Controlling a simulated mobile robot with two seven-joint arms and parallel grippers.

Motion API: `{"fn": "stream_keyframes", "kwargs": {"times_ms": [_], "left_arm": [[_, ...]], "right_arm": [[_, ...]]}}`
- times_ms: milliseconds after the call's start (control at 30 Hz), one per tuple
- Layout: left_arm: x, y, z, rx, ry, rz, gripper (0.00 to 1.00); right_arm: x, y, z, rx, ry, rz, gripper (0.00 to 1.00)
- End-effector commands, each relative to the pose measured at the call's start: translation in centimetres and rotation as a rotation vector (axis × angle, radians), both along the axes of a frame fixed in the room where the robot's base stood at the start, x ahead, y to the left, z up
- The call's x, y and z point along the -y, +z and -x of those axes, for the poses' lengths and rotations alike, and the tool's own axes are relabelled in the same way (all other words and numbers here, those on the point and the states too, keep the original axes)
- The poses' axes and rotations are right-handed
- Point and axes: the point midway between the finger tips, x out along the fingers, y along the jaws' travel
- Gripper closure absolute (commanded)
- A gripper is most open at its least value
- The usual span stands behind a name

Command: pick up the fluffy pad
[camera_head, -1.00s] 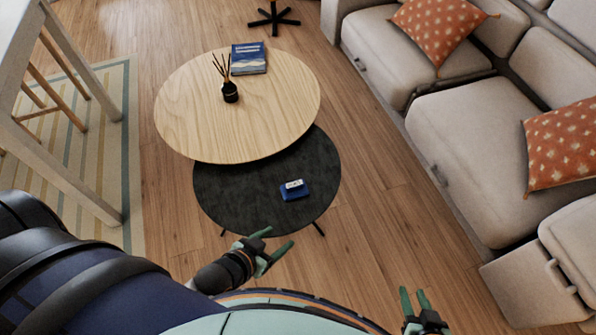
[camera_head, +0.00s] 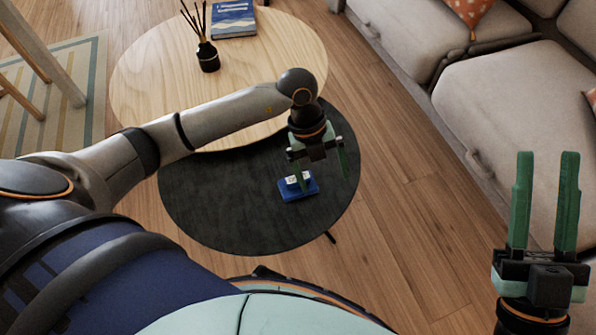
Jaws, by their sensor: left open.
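A small blue pad-like thing (camera_head: 299,193) lies on the low black round table, with a small white item (camera_head: 296,181) on top. It may be the fluffy pad; its texture is too small to tell. My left gripper (camera_head: 319,174) points down above it, with its green fingers spread and nothing between them. One finger partly covers the pad and the white item in the picture. I cannot tell how high the fingertips are. My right gripper (camera_head: 546,160) is open and empty at the lower right, its fingers pointing up in the picture.
The black table (camera_head: 215,205) sits partly under a higher wooden table (camera_head: 140,80). That one bears a black reed diffuser (camera_head: 208,56) and a blue book (camera_head: 234,18). A beige sofa (camera_head: 500,110) stands at the right. Wooden floor between is clear.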

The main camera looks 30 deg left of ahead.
Motion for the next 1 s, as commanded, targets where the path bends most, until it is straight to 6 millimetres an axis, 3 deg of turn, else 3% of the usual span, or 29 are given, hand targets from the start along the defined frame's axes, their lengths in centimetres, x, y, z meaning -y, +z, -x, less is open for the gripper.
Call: {"fn": "stream_keyframes", "kwargs": {"times_ms": [33, 100, 233, 367, 633, 867, 1000], "left_arm": [[-2.5, -1.3, -1.2, 0.022, 0.038, -0.113, 0.00], [-5.0, -1.4, -2.3, 0.040, 0.090, -0.228, 0.00], [-7.5, -1.4, -3.2, 0.060, 0.144, -0.335, 0.00], [-7.9, -2.5, -3.2, 0.059, 0.155, -0.353, 0.00], [-7.7, -7.4, -3.2, 0.058, 0.152, -0.348, 0.00], [-7.7, -9.1, -3.3, 0.059, 0.151, -0.346, 0.00], [-7.8, -11.2, -3.5, 0.058, 0.151, -0.347, 0.00]], "right_arm": [[-0.1, -0.4, 0.8, 0.046, 0.010, -0.001, 0.63], [-0.2, 0.1, 1.5, 0.091, 0.021, -0.005, 0.63], [-0.3, 0.6, 2.3, 0.131, 0.032, -0.008, 0.63], [-0.4, 0.2, 2.4, 0.133, 0.037, -0.011, 0.63], [-0.6, -2.0, 2.2, 0.112, 0.056, -0.025, 0.63], [-0.6, -2.8, 2.1, 0.105, 0.058, -0.025, 0.63], [-0.8, -4.3, 2.1, 0.104, 0.055, -0.013, 0.63]]}}
